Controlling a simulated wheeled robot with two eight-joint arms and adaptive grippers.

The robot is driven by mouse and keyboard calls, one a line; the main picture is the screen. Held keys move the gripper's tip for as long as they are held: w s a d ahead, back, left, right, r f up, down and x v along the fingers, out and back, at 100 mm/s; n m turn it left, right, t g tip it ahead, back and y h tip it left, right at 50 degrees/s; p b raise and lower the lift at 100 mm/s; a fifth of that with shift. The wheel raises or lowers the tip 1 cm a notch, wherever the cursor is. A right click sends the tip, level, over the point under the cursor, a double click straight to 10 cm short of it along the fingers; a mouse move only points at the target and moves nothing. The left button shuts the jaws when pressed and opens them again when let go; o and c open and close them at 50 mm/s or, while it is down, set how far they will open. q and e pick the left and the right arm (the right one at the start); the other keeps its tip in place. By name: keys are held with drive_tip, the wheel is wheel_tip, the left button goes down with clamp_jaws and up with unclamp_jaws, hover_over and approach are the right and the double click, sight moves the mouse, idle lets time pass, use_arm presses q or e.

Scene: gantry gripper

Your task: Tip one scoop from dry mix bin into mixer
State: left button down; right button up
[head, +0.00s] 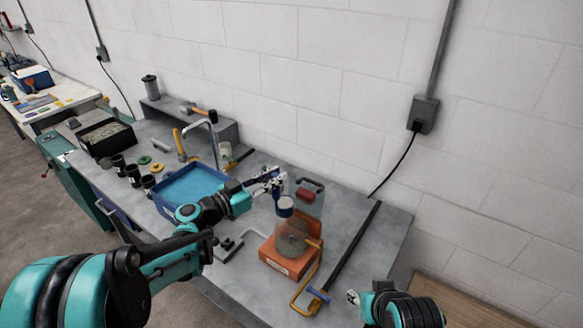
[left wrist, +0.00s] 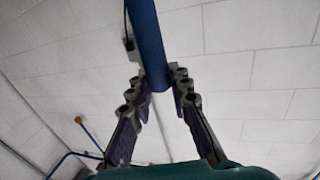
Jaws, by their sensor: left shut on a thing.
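My left gripper (head: 270,183) is raised over the bench, and its fingers are closed on a blue handle (left wrist: 150,45), seen between the fingertips in the left wrist view. The handle's far end is out of that view. Just right of and below this gripper stands an orange-based unit (head: 284,258) with a clear vessel (head: 291,238), likely the mixer. A white and blue piece (head: 285,206) shows above the vessel; whether it belongs to the handle I cannot tell. A black bin (head: 106,146) with grey loose contents, possibly the dry mix, stands at left. My right gripper (head: 353,297) is low at right; its jaws are unclear.
A blue tray (head: 170,205) with a light blue inside sits mid-bench behind my left forearm. A grey box with a red part (head: 308,194) stands behind the vessel. A black bar (head: 352,245) and an orange clamp (head: 306,290) lie at right. Several dark cups (head: 133,175) stand at left.

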sight(278, 190)
use_arm(q)
drive_tip(key=shift+s+a+f+b, duration=0.1)
drive_tip(key=shift+f+b, duration=0.2)
drive_tip(key=shift+f, duration=0.05)
wheel_tip(278, 190, down, 3)
drive_tip(key=shift+f+b, duration=0.2)
drive_tip(key=shift+b, duration=0.95)
drive_tip(key=shift+s+d+m+p, duration=0.4)
drive_tip(key=shift+d+m+p, duration=0.1)
drive_tip(key=shift+d+m, duration=0.1)
drive_tip(key=s+d+m, duration=0.1)
drive_tip(key=d+m+p, duration=0.1)
drive_tip(key=s+d+f+m+y, duration=0.1)
drive_tip(key=shift+s+d+g+p, duration=0.3)
drive_tip(key=shift+d, duration=0.05)
drive_tip(key=shift+f, duration=0.15)
drive_tip(key=s+d+m, duration=0.1)
drive_tip(key=s+d+f+m+y+b, duration=0.1)
drive_tip(key=shift+d+f+m, duration=0.25)
drive_tip(key=shift+m, duration=0.15)
